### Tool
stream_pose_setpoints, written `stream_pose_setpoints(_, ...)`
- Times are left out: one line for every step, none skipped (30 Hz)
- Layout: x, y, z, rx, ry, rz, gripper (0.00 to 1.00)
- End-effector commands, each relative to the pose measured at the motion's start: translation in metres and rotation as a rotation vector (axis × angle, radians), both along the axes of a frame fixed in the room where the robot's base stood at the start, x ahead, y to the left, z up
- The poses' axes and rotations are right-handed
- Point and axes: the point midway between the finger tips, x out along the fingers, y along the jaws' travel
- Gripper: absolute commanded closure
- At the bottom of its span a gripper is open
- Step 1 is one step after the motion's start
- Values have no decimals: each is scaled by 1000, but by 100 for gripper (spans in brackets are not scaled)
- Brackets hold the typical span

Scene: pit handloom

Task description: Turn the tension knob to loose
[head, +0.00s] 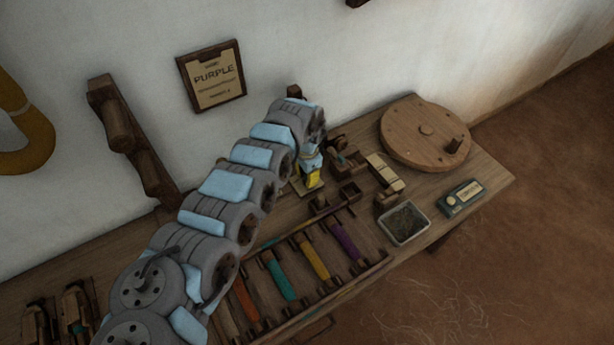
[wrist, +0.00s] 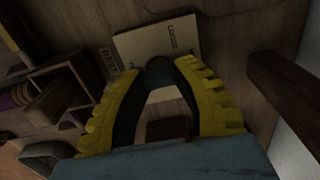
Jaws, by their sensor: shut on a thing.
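The tension knob (wrist: 160,71) is a small dark round piece in front of a pale label plate (wrist: 182,38) in the wrist view. The plate carries the word LOOSE near the knob; its other lettering is too dim or covered to read. My gripper (wrist: 158,82) has its yellow ribbed fingers on either side of the knob, shut on it. Most of the knob is hidden by the fingers, and I cannot tell its setting. In the head view my gripper (head: 313,178) points down at the bench by the wall, where it hides the knob.
A wooden bench (head: 490,187) runs along the wall. A rack of coloured bobbins (head: 313,257), a metal tray (head: 404,224), a small labelled box (head: 461,198) and a round wooden disc (head: 425,131) are nearby. A PURPLE sign (head: 213,77) hangs above. A dark wooden post (wrist: 285,95) stands close right in the wrist view.

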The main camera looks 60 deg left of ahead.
Motion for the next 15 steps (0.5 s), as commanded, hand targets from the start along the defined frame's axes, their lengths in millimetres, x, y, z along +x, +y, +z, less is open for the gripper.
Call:
stream_pose_setpoints(0, 0, 1, -1, 1, 4, 100)
stream_pose_setpoints(0, 0, 2, -1, 1, 8, 100)
stream_pose_setpoints(0, -1, 2, -1, 1, 16, 100)
stream_pose_setpoints(0, -1, 3, -1, 1, 23, 100)
stream_pose_setpoints(0, -1, 4, -1, 1, 30, 100)
stream_pose_setpoints(1, -1, 4, -1, 1, 41, 100)
stream_pose_setpoints(1, -1, 5, -1, 0, 51, 100)
stream_pose_setpoints(1, -1, 6, 0, 0, 64, 100)
stream_pose_setpoints(1, -1, 6, 0, 0, 82, 100)
stream_pose_setpoints(1, -1, 7, 0, 0, 97, 100)
stream_pose_setpoints(1, -2, 7, -1, 0, 111, 100)
stream_pose_setpoints(1, -2, 8, -1, 2, 133, 100)
stream_pose_setpoints(0, -2, 8, -2, 3, 151, 100)
stream_pose_setpoints(0, -2, 8, -2, 4, 169, 100)
stream_pose_setpoints(1, -2, 8, -2, 3, 194, 100)
